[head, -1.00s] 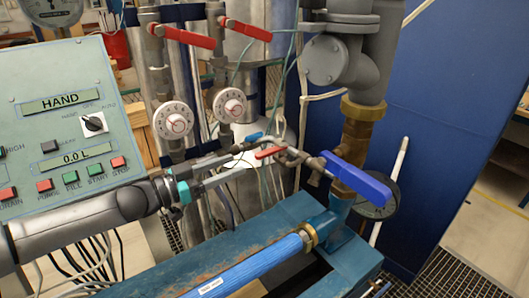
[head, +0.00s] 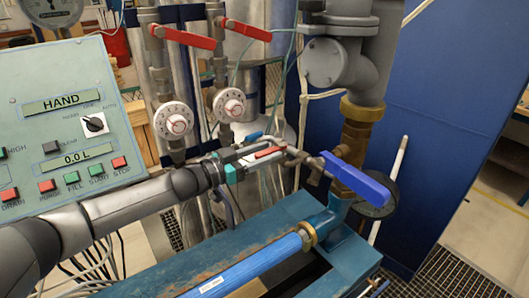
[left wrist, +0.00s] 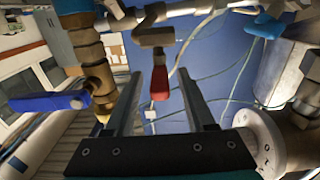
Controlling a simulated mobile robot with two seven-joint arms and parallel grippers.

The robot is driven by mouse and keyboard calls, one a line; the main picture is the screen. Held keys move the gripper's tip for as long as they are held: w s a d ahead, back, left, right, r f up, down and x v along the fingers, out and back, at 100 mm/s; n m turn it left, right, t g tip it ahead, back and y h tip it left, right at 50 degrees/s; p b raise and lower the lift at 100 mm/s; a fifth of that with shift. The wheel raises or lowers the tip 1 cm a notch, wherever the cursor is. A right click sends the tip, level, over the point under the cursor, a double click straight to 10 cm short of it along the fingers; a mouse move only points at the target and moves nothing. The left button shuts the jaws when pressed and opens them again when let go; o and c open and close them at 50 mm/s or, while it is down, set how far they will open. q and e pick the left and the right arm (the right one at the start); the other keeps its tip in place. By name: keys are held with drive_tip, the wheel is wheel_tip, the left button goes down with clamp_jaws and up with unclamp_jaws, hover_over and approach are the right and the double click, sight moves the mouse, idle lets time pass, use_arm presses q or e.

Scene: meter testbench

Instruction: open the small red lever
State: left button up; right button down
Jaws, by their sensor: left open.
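The small red lever (head: 270,152) sits on the thin metal pipe in the middle of the head view. My left gripper (head: 266,151) reaches it from the left, open, with its fingers near the lever. In the left wrist view the red lever (left wrist: 160,83) hangs between the two spread fingers of the gripper (left wrist: 160,74), with a visible gap on each side. I cannot tell whether a finger touches it. My right gripper is not in view.
A large blue lever (head: 357,180) stands just right of the pipe; a small blue lever (head: 254,136) is just behind my gripper. Two larger red levers (head: 188,37) (head: 246,30) sit above white dials. A control panel (head: 60,110) is at the left, a blue pipe (head: 250,268) below.

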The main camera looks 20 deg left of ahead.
use_arm(q)
drive_tip(key=shift+c, duration=0.2)
clamp_jaws()
idle(1.1)
